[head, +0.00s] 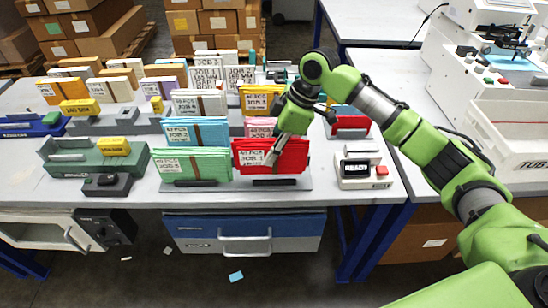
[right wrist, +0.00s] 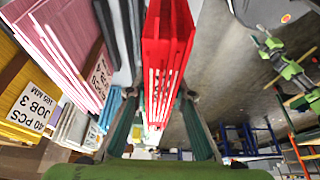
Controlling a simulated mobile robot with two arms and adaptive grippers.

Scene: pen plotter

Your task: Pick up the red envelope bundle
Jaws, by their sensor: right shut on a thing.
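The red envelope bundle (head: 290,158) stands in a rack at the front of the table, in the head view. A white label shows on its left part. My right gripper (head: 272,156) reaches down over it and is shut on it. In the right wrist view the red envelope bundle (right wrist: 166,50) runs between the two dark fingers of my right gripper (right wrist: 158,125). I cannot tell whether the bundle is clear of its rack. My left gripper is not in view.
A green envelope bundle (head: 215,163) stands just left, with blue envelopes (head: 209,131) behind it and pink ones (head: 259,127) behind the red. A small box reading READY (head: 359,170) sits to the right. A white machine (head: 500,85) stands on the right table.

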